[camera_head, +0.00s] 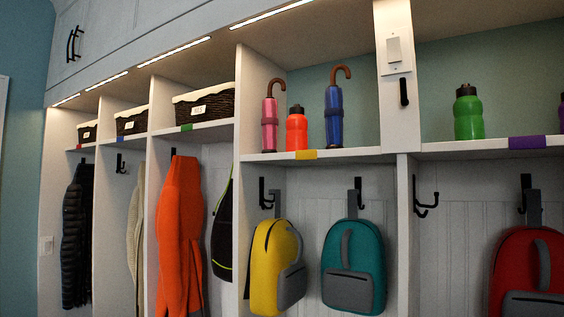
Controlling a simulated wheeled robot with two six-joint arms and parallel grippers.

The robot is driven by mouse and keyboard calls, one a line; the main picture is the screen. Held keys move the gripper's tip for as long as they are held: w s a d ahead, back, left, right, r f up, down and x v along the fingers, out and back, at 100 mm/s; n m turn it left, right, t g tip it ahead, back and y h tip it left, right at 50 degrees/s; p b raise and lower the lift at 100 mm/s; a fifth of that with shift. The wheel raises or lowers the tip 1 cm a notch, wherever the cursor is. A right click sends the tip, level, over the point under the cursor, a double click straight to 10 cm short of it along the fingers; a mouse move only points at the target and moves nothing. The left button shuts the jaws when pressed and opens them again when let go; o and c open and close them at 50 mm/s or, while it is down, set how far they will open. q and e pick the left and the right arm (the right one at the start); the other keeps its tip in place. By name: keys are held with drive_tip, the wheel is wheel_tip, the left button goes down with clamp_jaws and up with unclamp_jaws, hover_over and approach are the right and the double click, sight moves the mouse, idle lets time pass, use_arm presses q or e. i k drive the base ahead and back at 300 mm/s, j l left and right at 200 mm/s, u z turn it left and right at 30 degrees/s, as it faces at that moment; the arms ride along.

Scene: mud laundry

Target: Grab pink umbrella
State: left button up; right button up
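The pink umbrella (269,122) stands upright on the shelf in the middle cubby, its brown curved handle (275,83) at the top. It is close to the cubby's left divider. An orange-red bottle (297,132) stands just right of it, and a blue umbrella (333,114) with a brown hooked handle stands further right. Neither of my grippers shows in the head view.
The shelf (360,153) has free room right of the blue umbrella. A green bottle (468,116) stands in the right cubby. Baskets (205,104) fill the left cubbies. Below hang an orange coat (179,235), a yellow backpack (268,270) and a teal backpack (353,265).

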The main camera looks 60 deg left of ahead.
sight(270, 121)
drive_tip(key=u, duration=0.4)
drive_tip(key=i+u, duration=0.15)
drive_tip(key=u, duration=0.25)
drive_tip(key=i+u, duration=0.1)
drive_tip(key=u, duration=0.3)
